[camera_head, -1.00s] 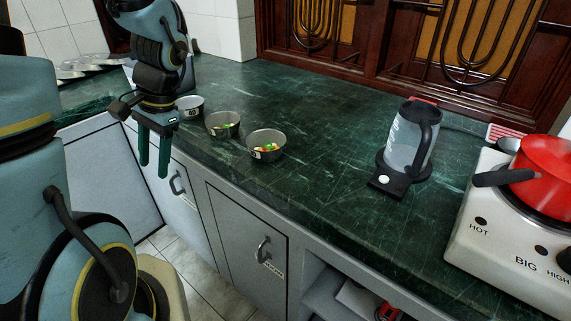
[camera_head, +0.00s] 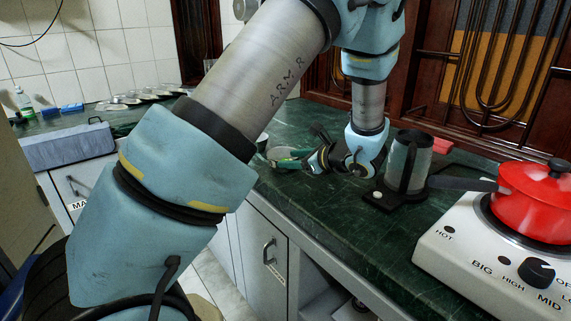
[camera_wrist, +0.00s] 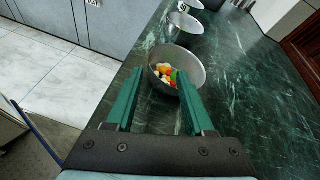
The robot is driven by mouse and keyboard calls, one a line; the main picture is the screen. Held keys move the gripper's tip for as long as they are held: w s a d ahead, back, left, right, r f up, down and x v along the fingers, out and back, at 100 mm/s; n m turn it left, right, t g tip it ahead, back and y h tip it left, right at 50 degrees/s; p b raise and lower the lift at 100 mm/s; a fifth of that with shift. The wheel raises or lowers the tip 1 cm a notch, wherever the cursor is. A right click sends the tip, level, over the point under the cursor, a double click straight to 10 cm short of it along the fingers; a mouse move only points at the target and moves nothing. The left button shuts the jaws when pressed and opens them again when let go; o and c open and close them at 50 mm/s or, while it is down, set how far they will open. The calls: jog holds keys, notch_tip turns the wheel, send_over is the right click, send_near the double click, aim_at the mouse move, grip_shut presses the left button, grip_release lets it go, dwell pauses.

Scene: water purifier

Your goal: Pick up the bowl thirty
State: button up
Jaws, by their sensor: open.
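In the wrist view a grey metal bowl (camera_wrist: 192,58) with colourful food pieces sits on the green counter, just ahead of my gripper (camera_wrist: 160,73). My gripper is open, its two green fingers apart, with the tips at the bowl's near side; I cannot tell whether they touch it. A second bowl (camera_wrist: 184,24) stands beyond, and a third, labelled bowl (camera_wrist: 188,4) is cut off at the top edge. No number thirty is readable. In the head view my gripper (camera_head: 284,158) is low over the counter, and my arm hides most of the bowls.
A dark jug (camera_head: 408,160) on a black base stands right of my wrist in the head view. Further right is a white stove (camera_head: 450,262) with a red pot (camera_head: 536,200). The counter's front edge runs close to the bowls. Several metal dishes (camera_head: 135,98) lie at back left.

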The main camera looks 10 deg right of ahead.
aim_at(269, 161)
jog(key=x, duration=0.3)
jog(key=p+x, duration=0.1)
jog(key=x, duration=0.2)
jog(key=shift+s+a, duration=0.3)
jog(key=shift+a, duration=0.05)
jog(key=shift+w+a+f, duration=0.2)
jog(key=shift+w+f, duration=0.05)
jog(key=shift+w, duration=0.25)
jog(key=shift+c, duration=0.2)
grip_shut()
